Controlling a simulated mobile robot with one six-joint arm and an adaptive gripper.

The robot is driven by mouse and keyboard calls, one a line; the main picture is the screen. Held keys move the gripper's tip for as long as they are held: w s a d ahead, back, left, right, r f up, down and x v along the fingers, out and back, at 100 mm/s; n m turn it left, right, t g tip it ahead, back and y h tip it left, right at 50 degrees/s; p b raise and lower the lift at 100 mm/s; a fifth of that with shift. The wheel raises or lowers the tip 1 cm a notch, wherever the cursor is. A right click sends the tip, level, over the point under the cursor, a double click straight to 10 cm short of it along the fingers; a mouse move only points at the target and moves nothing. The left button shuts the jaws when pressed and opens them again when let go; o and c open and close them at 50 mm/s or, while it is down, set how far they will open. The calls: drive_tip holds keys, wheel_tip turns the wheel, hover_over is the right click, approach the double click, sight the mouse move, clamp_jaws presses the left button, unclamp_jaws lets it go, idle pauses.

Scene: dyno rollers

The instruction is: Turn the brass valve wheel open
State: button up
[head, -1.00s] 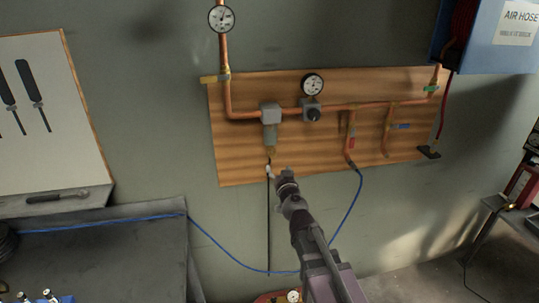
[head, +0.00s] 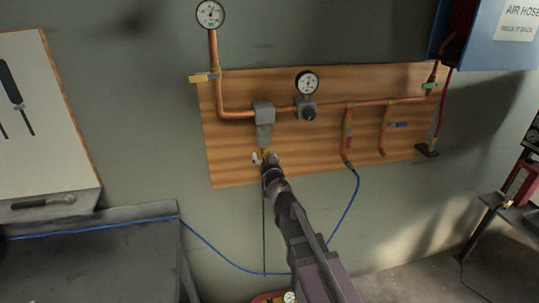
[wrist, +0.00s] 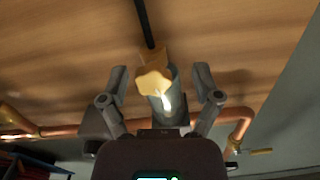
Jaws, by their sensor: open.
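The brass valve wheel (wrist: 153,82) shows in the wrist view as a small lobed knob at the end of a grey cylinder (wrist: 170,100). My gripper (wrist: 160,76) is open, with one finger on each side of the wheel and visible gaps to both. In the head view my gripper (head: 264,158) is just under the grey filter bowl (head: 264,135) on the wooden board. There the gripper largely hides the wheel. Whether any finger touches the wheel cannot be told.
Copper pipe (head: 370,103) runs across the wooden board (head: 230,165), with a round gauge (head: 307,82) right of the filter. A thin black tube (head: 264,230) hangs below the filter. A blue hose (head: 346,215) loops to the right of my arm.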

drive_tip(key=shift+w+d, duration=0.1)
drive_tip(key=shift+d, duration=0.05)
drive_tip(key=shift+d, duration=0.1)
clamp_jaws()
drive_tip(key=n, duration=0.4)
idle(0.4)
drive_tip(key=shift+n, duration=0.3)
unclamp_jaws()
drive_tip(key=shift+w, duration=0.1)
